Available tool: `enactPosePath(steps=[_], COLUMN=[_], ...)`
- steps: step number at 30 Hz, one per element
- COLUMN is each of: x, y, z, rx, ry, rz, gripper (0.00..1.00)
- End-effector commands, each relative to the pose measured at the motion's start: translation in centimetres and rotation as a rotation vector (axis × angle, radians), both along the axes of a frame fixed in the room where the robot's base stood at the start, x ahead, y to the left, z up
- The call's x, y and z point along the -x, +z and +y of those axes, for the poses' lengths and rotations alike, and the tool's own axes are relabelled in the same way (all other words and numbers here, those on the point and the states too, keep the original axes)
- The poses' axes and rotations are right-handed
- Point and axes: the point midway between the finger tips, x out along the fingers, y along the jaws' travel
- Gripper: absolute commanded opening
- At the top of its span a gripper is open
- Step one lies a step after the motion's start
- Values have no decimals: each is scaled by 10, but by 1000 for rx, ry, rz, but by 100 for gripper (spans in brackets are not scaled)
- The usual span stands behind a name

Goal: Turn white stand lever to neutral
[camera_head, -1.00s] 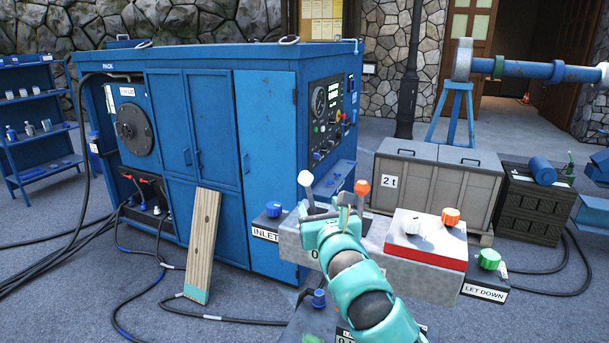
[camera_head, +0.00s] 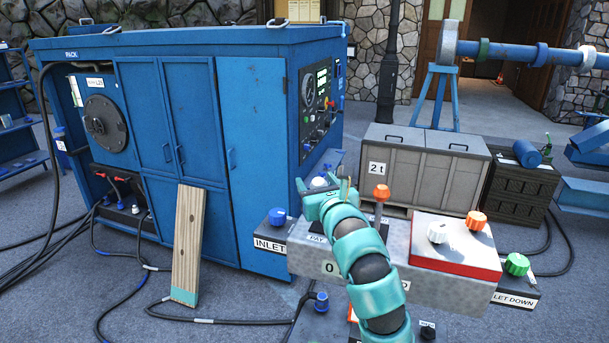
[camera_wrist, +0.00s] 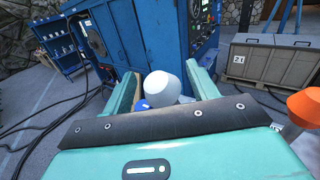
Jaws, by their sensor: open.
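The white stand lever's round knob (camera_head: 319,182) shows just past the end of my gripper (camera_head: 323,190) in the head view. My arm hides its stem and the slot below. In the wrist view the white knob (camera_wrist: 164,86) sits between the two spread teal fingers of my gripper (camera_wrist: 160,82), with gaps on both sides. My gripper is open and does not hold the knob. The grey stand (camera_head: 310,262) carries labels, including a "0" and a partly hidden "PAY" label. The lever's exact angle cannot be told.
An orange-knobbed lever (camera_head: 380,194) stands close on the right, also seen in the wrist view (camera_wrist: 304,106). A red-and-white box (camera_head: 455,245) lies right of it. A blue knob (camera_head: 277,216) is at left, near the blue cabinet (camera_head: 255,150).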

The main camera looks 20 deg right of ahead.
Motion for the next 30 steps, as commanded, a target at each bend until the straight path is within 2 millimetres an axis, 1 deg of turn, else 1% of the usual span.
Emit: enactPosePath(steps=[4, 13, 14, 15, 17, 18, 22, 23, 26, 30], x=[-5, -6, -6, -6, -6, -6, -6, -6, -7, -10], y=[1, 0, 0, 0, 0, 0, 0, 0, -1, -1], z=[-4, -5, -5, -5, -5, -5, -5, -5, -4, 8], rx=[0, 1, 1, 1, 1, 1, 0, 0, 1, 5], ry=[0, 1, 1, 1, 1, 1, 1, 1, 2, 7], rz=[-2, -3, -2, -2, -2, -2, -1, -1, -1, 0], gripper=[59, 59, 55, 47, 35, 27, 2, 0, 0, 0])
